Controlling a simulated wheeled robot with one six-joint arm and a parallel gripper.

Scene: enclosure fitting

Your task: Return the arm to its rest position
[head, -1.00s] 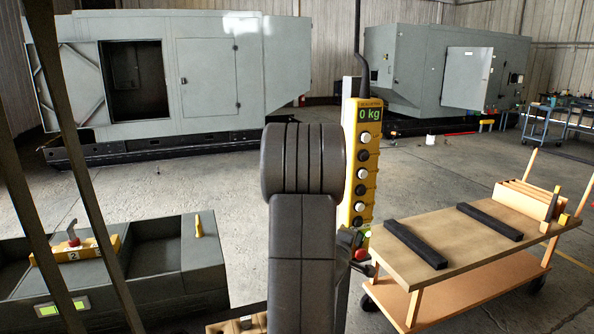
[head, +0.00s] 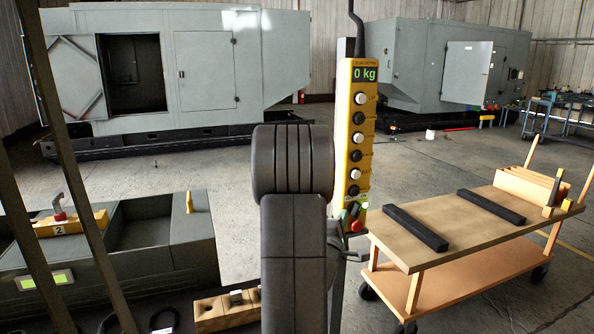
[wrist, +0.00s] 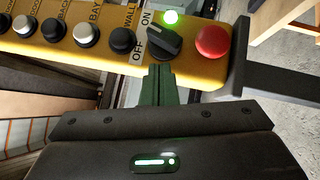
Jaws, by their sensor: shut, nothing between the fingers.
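My gripper (wrist: 157,85) is shut with nothing in it; its dark green fingers show in the wrist view. Their tips are at the black ON/OFF knob (wrist: 150,42) of the yellow control pendant (wrist: 90,62); I cannot tell if they touch it. The green lamp (wrist: 170,17) beside the knob is lit, and a red button (wrist: 212,42) sits to its right. In the head view the pendant (head: 353,150) hangs upright just right of my dark arm and its display (head: 366,74) reads "0 kg".
A wooden cart (head: 420,260) with two black bars (head: 415,228) stands close on the right. A dark bench unit (head: 140,260) with a yellow block marked 2 (head: 72,222) is at the left. Grey enclosures (head: 210,75) stand behind, with open floor between.

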